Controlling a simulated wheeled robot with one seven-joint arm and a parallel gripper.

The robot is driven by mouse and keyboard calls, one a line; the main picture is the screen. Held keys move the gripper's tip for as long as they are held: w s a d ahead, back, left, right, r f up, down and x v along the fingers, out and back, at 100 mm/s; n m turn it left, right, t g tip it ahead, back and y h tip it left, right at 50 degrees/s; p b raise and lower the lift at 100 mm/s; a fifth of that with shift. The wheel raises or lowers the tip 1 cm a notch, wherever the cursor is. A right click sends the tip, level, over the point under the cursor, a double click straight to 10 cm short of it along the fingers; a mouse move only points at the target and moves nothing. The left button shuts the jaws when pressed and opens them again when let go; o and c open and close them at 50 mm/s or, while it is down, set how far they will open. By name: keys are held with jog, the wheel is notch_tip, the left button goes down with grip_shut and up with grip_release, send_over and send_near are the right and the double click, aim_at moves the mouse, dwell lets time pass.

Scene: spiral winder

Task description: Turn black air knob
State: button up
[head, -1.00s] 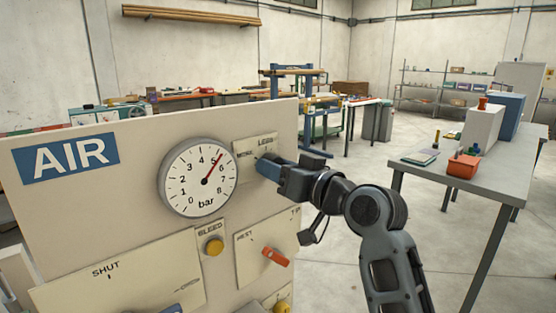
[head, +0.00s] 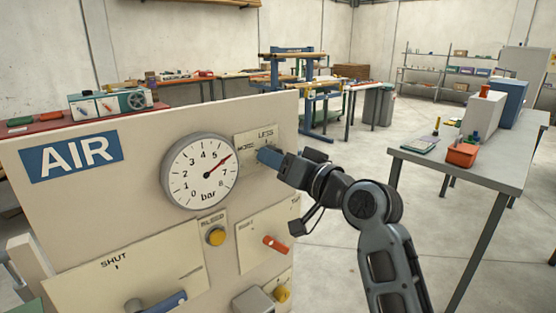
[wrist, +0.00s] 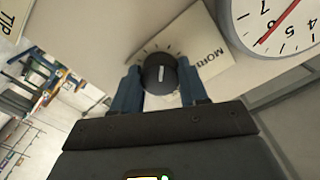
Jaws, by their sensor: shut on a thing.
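The black air knob (wrist: 160,74) is round with a pale mark. In the wrist view it sits between the two blue fingers of my gripper (wrist: 160,80), which are shut on its sides. In the head view my gripper (head: 268,156) is at the MORE/LESS plate (head: 246,146), right of the gauge, and hides the knob. The white round gauge (head: 190,185) reads in bar. Its red needle points between 5 and 6, as the wrist view of the gauge (wrist: 285,25) also shows.
The AIR panel (head: 140,140) also carries a yellow BLEED button (head: 216,236), a red-orange lever (head: 277,244) and a blue handle (head: 165,302) below. A grey table (head: 440,160) with an orange bin (head: 462,155) stands to the right. Open floor lies between.

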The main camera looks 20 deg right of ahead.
jog(key=o, duration=1.1)
jog(key=shift+c, duration=0.2)
jog(key=shift+s, duration=0.1)
jog(key=b+v, duration=0.1)
jog(key=v, duration=0.6)
jog(key=shift+s, duration=0.25)
jog(key=shift+d, duration=0.1)
